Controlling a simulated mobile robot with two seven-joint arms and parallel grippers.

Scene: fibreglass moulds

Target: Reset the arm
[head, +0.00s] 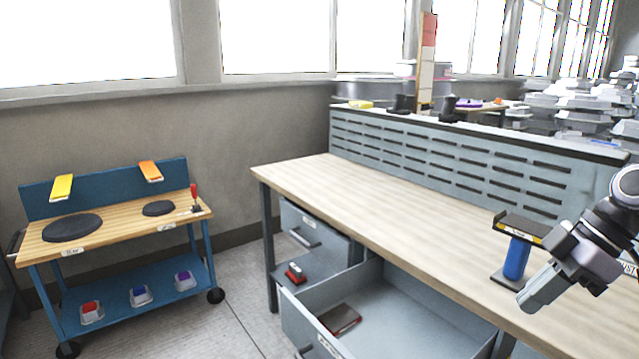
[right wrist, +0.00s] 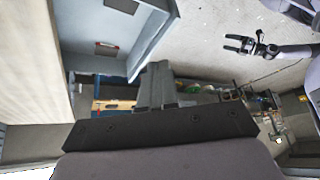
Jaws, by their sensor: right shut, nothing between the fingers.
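My right gripper (head: 535,290) is at the right of the head view, over the front edge of the workbench, beside a stand with a blue post (head: 516,258). It is shut with nothing in it. In the right wrist view its closed dark fingers (right wrist: 155,88) show at the middle. My left gripper (right wrist: 243,45) shows at the upper right of the right wrist view, with its fingers apart and empty, above the floor. It is not in the head view.
The wooden workbench (head: 400,210) is mostly clear. Below it an open drawer (head: 385,320) holds a dark red-brown item (head: 340,319). A blue cart (head: 130,290) stands at the left. A slotted panel (head: 450,150) runs along the bench's back.

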